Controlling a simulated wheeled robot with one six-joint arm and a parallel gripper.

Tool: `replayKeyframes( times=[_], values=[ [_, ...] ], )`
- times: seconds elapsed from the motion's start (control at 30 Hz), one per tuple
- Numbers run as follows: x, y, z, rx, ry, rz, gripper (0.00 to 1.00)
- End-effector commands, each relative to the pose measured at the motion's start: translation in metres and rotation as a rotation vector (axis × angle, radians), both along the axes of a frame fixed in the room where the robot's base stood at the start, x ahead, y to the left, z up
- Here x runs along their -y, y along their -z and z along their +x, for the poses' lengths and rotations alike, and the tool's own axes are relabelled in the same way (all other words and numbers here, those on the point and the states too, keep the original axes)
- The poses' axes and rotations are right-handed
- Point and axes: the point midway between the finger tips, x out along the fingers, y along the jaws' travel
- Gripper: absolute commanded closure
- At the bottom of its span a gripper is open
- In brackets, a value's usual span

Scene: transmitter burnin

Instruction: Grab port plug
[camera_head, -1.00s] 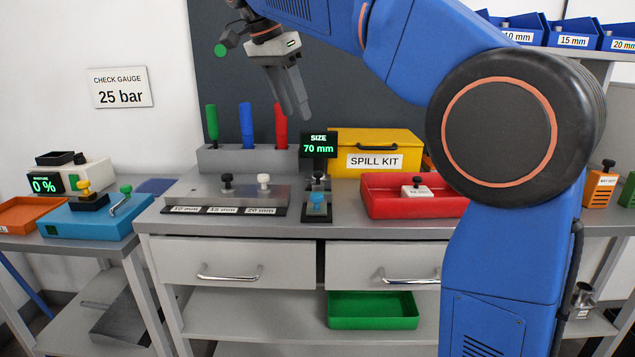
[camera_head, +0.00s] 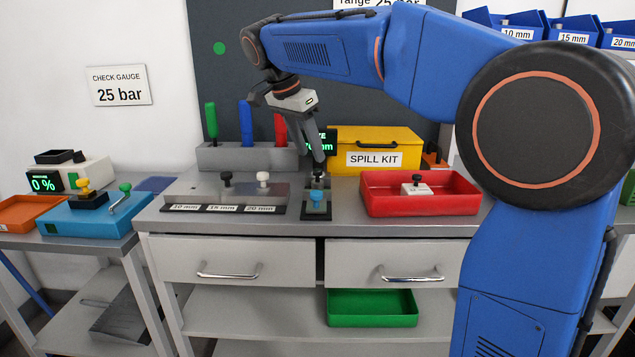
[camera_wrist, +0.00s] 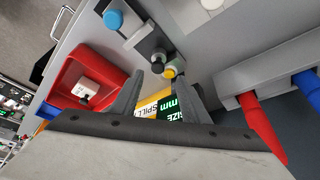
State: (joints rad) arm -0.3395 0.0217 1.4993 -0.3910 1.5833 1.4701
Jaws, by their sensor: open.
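No label in view names the port plug. My gripper (camera_head: 318,158) is open and points down over the small dark stand with the size display (camera_head: 328,144), which it partly covers. A blue knob (camera_head: 317,196) sits at the front of that stand, and it also shows in the wrist view (camera_wrist: 113,19). Nothing is visibly held. I cannot tell whether the fingers touch either piece.
A red tray (camera_head: 445,204) holding a white, black-knobbed piece (camera_head: 416,188) is to the right. A yellow spill kit (camera_head: 400,137) stands behind. A grey block with green, blue and red handles (camera_head: 230,157) and a size-marked rack (camera_head: 238,195) are left.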

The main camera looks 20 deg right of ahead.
Motion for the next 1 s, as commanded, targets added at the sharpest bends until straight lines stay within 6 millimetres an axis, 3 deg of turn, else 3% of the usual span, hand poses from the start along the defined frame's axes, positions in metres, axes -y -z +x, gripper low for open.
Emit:
replayKeyframes(
  times=[0.4,0.7,0.87,1.0],
  values=[
    [0.017,0.044,0.002,0.0,0.001,0.0,0.58],
    [0.018,0.048,0.003,0.001,0.0,0.0,0.58],
    [0.018,0.047,0.003,0.0,0.0,0.0,0.97],
    [0.018,0.047,0.003,0.001,0.0,0.0,1.0]
  ],
)
